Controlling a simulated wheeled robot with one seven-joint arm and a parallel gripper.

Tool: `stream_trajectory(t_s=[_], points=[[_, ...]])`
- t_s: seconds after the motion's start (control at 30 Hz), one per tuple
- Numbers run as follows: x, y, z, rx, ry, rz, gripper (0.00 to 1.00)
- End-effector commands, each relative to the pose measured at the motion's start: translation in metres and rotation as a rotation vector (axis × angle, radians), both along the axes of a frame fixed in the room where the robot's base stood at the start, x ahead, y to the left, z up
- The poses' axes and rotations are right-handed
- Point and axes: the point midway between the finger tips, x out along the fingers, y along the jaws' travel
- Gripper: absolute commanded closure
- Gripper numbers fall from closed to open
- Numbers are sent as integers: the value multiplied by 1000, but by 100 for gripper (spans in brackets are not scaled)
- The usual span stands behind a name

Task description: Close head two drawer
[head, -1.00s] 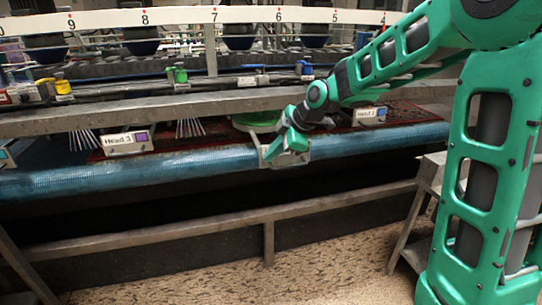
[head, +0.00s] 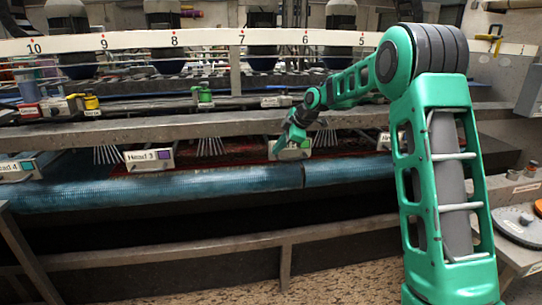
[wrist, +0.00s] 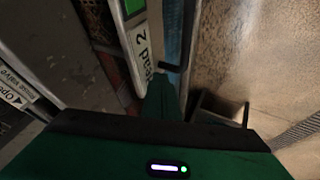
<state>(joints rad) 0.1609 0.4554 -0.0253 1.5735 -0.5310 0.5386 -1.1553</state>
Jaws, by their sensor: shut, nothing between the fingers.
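The Head 2 drawer (head: 299,154) has a pale front with a small green panel, in the middle of the head view. Its front stands behind the blue roller, roughly in line with the Head 3 front. My gripper (head: 284,144) is shut and empty, angled down at the left part of this front. In the wrist view the label of the Head 2 drawer (wrist: 143,50) runs along just beyond my shut gripper (wrist: 165,92). The fingertips seem to be against or very close to the front; contact is not clear.
The Head 3 front (head: 149,158) and the Head 4 front (head: 18,168) are to the left. The blue roller (head: 200,183) runs along below the fronts. A grey beam (head: 150,129) passes above. A side table (head: 522,245) with a round grey disc stands at right.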

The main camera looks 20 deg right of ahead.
Motion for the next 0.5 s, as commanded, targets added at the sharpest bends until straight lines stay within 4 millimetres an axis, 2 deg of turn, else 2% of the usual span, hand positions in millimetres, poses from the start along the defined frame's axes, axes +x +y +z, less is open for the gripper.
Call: stream_trajectory(t_s=[0.5], points=[[10,-7,1,0,-7,-9,100]])
